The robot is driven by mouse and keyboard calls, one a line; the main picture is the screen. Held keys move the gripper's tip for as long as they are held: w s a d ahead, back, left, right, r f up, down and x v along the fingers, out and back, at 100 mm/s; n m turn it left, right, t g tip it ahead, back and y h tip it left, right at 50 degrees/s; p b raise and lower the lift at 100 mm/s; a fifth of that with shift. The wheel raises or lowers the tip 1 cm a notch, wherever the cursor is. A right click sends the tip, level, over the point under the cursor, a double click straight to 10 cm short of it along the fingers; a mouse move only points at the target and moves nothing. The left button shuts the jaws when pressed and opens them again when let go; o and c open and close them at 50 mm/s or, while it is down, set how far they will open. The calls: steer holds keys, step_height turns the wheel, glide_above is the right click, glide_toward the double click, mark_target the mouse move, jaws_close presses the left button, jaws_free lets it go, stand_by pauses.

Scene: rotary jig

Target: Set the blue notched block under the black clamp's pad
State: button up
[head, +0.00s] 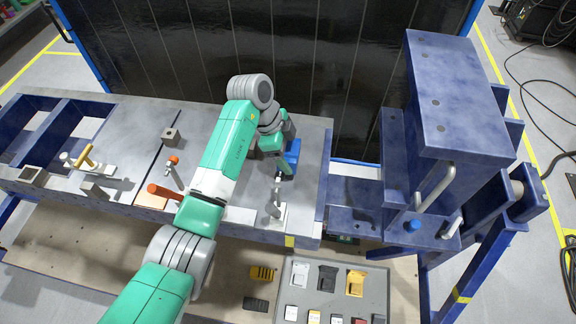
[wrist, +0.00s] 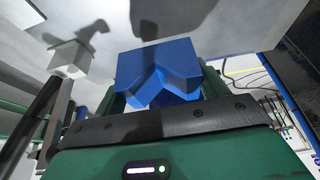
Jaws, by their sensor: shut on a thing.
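The blue notched block (head: 292,152) is at my gripper (head: 280,165) over the right part of the grey table in the head view. In the wrist view the blue block (wrist: 158,68) sits between the fingers of my gripper (wrist: 163,88), its V-shaped notch facing the camera. My gripper is shut on it. A small clamp on a pale base (head: 273,213) stands just below my gripper in the head view, near the table's front edge. It may be the black clamp; its pad and handle colour are too small to make out.
A clamp with an orange handle (head: 163,192) and one with a yellow handle (head: 85,157) stand further left. Small grey blocks (head: 170,136) lie on the table. A large blue frame (head: 450,110) rises at the right. A grey parts tray (head: 330,282) lies in front.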

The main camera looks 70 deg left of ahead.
steer(key=shift+f, duration=2.9)
steer(key=o, duration=1.3)
steer(key=shift+c, duration=0.2)
steer(key=shift+r, duration=0.3)
steer(key=v, duration=1.1)
steer(key=shift+s+r, duration=0.15)
steer(key=shift+r, duration=0.15)
steer(key=shift+a, duration=0.15)
